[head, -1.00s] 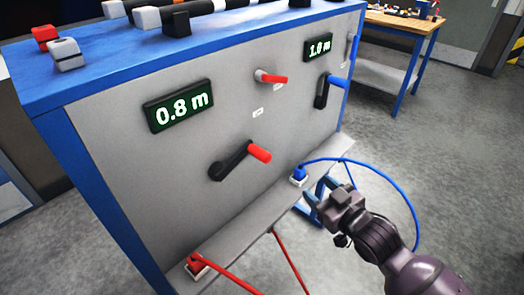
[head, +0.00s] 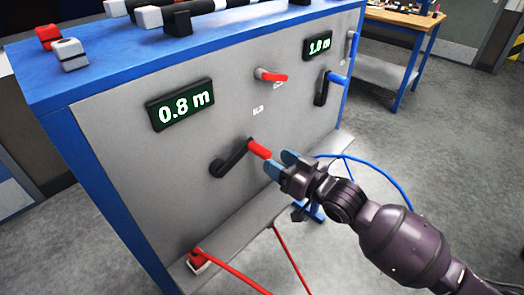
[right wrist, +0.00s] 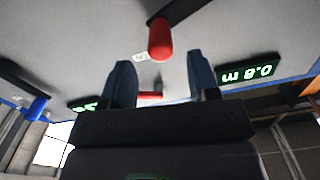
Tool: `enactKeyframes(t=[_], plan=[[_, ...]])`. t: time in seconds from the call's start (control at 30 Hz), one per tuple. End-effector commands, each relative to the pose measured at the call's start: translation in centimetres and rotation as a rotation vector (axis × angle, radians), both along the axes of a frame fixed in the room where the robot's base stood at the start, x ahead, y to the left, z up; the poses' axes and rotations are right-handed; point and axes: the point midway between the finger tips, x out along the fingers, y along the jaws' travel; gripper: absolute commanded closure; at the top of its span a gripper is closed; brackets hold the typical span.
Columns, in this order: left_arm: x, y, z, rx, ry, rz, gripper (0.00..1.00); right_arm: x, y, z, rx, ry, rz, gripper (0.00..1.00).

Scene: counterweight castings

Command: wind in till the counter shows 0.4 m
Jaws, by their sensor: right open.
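A black crank with a red handle (head: 259,149) is on the grey front panel, below the counter (head: 180,105) that reads 0.8 m. My right gripper (head: 279,164) is open, its two blue-grey fingers close to the end of the red handle. In the right wrist view the red handle (right wrist: 160,40) lies beyond the fingertips, between them from side to side, and the gripper does not hold it. The counter (right wrist: 249,69) shows upside down there. My left gripper is not in view.
A second counter (head: 318,45) reads 1.0 m, with a blue-handled crank (head: 337,78) below it. A smaller red lever (head: 271,76) is between the counters. A red hose (head: 232,273) and a blue hose (head: 385,176) run from the base ledge. A workbench (head: 400,20) stands behind.

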Motion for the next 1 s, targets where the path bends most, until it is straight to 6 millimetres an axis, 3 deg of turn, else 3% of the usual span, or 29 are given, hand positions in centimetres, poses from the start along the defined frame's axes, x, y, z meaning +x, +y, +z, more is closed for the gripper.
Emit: enactKeyframes(t=[0.3,0.77,0.8,1.0], plan=[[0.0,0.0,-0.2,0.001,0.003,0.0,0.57,3.2,3.4,0.0,-0.001,-0.001,0.001,0.45],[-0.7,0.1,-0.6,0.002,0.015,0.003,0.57,4.1,4.2,0.0,-0.001,0.0,0.0,0.45],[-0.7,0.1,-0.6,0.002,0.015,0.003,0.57,4.1,4.2,0.0,-0.001,0.0,0.0,0.47],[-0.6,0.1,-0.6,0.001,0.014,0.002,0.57,4.1,4.2,0.0,-0.001,0.0,0.0,0.77]])
